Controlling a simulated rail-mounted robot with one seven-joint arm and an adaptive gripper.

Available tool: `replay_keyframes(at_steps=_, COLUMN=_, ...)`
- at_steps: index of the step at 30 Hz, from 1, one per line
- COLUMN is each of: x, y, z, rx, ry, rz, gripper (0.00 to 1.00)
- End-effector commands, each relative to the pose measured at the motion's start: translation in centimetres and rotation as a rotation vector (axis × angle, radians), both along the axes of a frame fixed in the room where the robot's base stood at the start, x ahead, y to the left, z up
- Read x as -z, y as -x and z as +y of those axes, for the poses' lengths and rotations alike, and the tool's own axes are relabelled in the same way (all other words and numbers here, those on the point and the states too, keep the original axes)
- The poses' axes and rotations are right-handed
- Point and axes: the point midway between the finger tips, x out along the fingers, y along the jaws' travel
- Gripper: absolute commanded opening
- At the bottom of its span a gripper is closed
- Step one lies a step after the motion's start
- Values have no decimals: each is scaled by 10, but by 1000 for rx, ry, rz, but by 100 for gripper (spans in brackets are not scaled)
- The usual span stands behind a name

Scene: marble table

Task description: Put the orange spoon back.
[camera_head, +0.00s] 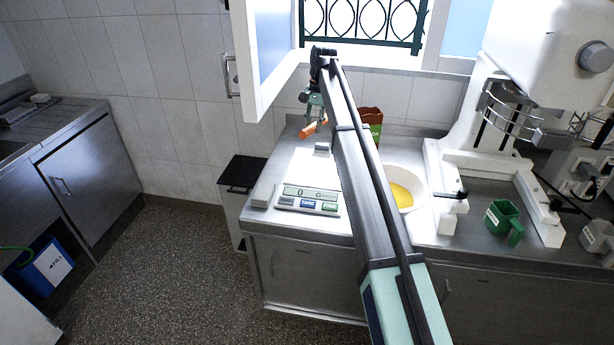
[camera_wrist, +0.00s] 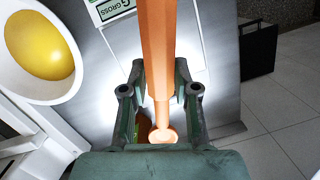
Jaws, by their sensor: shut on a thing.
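An orange spoon (camera_head: 310,128) hangs at my gripper (camera_head: 316,104) above the left part of the steel counter, near the tiled wall. In the wrist view the spoon (camera_wrist: 158,45) runs lengthwise between the two dark green fingers of my gripper (camera_wrist: 160,82). The fingers are shut on its narrow part, and a small round end shows close to the palm. The far end of the spoon runs out of the top of the picture. I cannot see any contact between the spoon and the counter.
A digital scale (camera_head: 309,199) lies on the counter below. A white bowl (camera_head: 413,174) with yellow contents stands right of my arm, a red and green packet (camera_head: 371,117) behind it. A green cup (camera_head: 504,217) sits by a large white machine (camera_head: 552,45). An open cabinet door (camera_head: 267,50) hangs upper left.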

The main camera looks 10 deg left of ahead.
Motion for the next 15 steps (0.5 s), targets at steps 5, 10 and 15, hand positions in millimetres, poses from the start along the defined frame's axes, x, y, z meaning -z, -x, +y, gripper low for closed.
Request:
replay_keyframes(at_steps=5, x=1, y=18, z=-5, rx=-200, ry=47, rz=-63, gripper=0)
replay_keyframes(at_steps=10, x=1, y=19, z=-5, rx=-292, ry=81, rz=-120, gripper=0)
replay_keyframes(at_steps=15, x=1, y=17, z=-5, rx=-301, ry=95, rz=-143, gripper=0)
